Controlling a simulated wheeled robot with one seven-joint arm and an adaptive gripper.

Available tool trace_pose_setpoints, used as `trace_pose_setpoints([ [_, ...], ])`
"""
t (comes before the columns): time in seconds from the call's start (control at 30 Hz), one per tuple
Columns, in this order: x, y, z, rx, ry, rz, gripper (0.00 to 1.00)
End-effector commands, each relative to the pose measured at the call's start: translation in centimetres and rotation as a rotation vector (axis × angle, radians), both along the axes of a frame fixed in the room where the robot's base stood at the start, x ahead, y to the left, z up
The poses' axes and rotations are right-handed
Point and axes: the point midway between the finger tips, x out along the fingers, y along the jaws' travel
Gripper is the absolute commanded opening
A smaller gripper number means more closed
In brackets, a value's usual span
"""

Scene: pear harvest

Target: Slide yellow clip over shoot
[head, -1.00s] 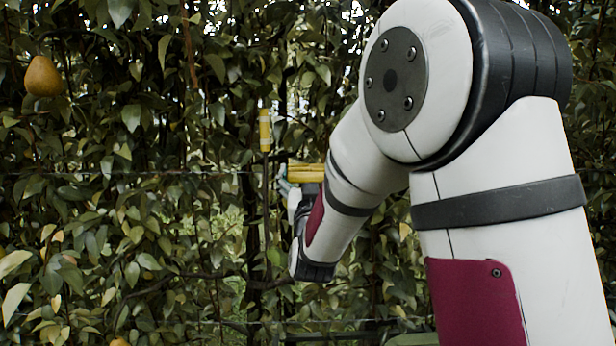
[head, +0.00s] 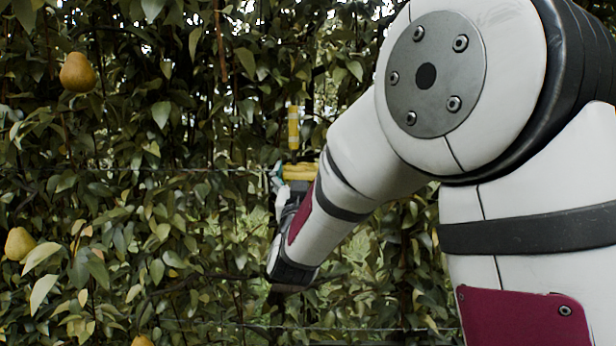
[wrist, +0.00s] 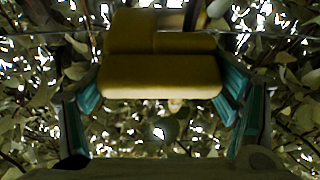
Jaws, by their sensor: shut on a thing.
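My gripper (wrist: 160,88) is shut on the yellow clip (wrist: 162,75), which sits crosswise between the teal fingers in the wrist view. In the head view the clip (head: 300,172) shows as a small yellow block at the end of my arm, against the foliage. An upright yellow piece with pale bands (head: 293,127) stands just above it in the picture, at the top of a thin shoot. The shoot below it is mostly hidden behind the clip and gripper. I cannot tell whether the clip touches the shoot.
Dense leaves and thin branches fill the background. A pear (head: 77,72) hangs at the upper left and another (head: 20,243) at the left edge. A thin wire (head: 150,169) runs across the foliage near the clip's height.

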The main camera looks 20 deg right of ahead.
Motion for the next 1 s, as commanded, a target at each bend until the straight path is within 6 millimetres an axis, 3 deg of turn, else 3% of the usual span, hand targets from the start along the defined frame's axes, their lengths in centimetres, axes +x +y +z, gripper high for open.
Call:
trace_pose_setpoints([
  [0.03, 0.1, 0.6, 0.2, -0.004, -0.002, 0.012, 0.86],
  [0.1, 0.1, 0.6, 0.2, -0.004, -0.002, 0.012, 1.0],
  [0.57, -0.5, 0.6, -0.2, -0.001, 0.001, 0.009, 1.0],
  [1.0, -7.6, 3.2, -3.3, -0.002, 0.002, 0.011, 1.0],
])
